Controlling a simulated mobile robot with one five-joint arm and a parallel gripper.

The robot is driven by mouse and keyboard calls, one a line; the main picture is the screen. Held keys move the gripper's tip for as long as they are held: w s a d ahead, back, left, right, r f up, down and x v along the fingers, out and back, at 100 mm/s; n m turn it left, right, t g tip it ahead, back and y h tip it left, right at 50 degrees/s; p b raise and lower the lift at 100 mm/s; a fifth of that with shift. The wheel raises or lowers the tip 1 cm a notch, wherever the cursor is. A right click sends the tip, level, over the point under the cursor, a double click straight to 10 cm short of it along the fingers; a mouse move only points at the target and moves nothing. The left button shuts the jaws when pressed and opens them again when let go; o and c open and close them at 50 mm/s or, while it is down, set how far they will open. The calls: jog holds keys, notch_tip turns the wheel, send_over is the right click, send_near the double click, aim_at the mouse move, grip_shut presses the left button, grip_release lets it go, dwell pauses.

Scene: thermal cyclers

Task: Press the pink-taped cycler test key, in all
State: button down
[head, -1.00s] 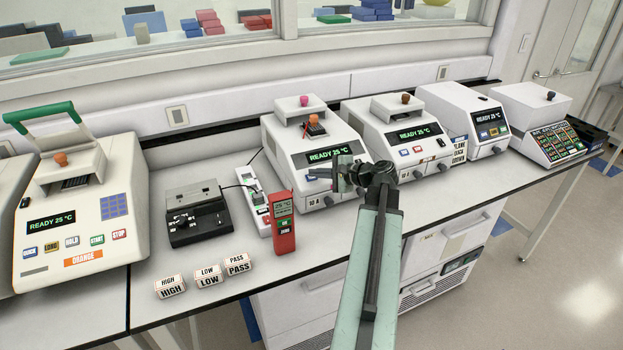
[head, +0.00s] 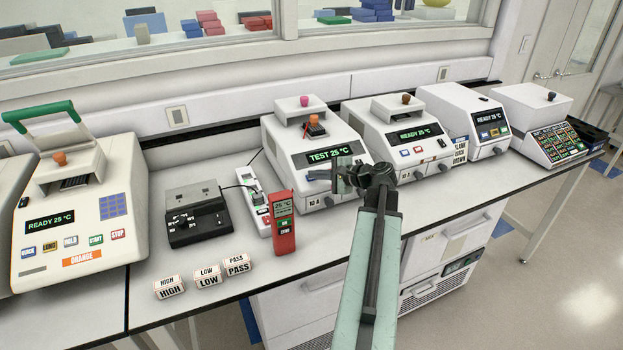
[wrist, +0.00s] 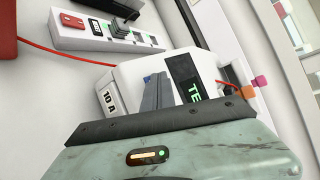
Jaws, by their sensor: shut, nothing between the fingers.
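The white cycler with the pink knob (head: 304,101) stands mid-bench, and its display (head: 327,155) reads TEST 25 °C. Its body (head: 285,165) carries a 10 A label on the front. My gripper (head: 316,175) is shut and empty at its front panel, just below the display. In the wrist view the narrow fingers (wrist: 156,92) lie over the cycler's front (wrist: 130,88), beside the display (wrist: 184,78). A little blue shows near the fingertips. The front keys are mostly hidden behind my gripper, and I cannot tell whether the tips touch one.
A red meter (head: 282,222) and a white power strip (head: 250,190) stand left of the cycler. A black block device (head: 198,222) is farther left. Another cycler (head: 405,130) stands close on the right. Labelled blocks (head: 208,276) lie at the front edge.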

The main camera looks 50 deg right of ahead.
jog(key=shift+r, duration=0.1)
jog(key=shift+s+r+p, duration=0.4)
jog(key=shift+r+p, duration=0.15)
jog(key=shift+p, duration=0.1)
jog(key=r+p, duration=0.1)
jog(key=s+r+p, duration=0.1)
jog(key=r+p, duration=0.1)
jog(key=s+a+r+p, duration=0.1)
jog(key=shift+r, duration=0.2)
dwell(0.3)
dwell(0.6)
